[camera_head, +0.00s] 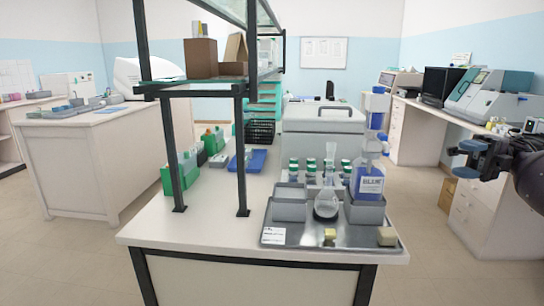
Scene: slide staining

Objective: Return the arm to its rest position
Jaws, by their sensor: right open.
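My right gripper (460,160) is at the right side of the head view, to the right of the bench and clear of everything on it. Its blue-tipped fingers point left and are apart, with nothing between them. My dark right arm comes in from the right edge. My left gripper is not in view. A metal tray (330,242) lies on the near right part of the bench. It holds grey boxes (289,210), a glass flask (325,203), a bottle with blue liquid (368,183) and small yellowish blocks (387,236).
The white bench (190,230) carries a dark shelf frame (166,140), green boxes (190,165), a blue tray (247,160) and a large grey box (322,135). Several green-capped bottles (311,170) stand behind the tray. Open floor (425,220) lies right of the bench. A side counter (470,215) stands at right.

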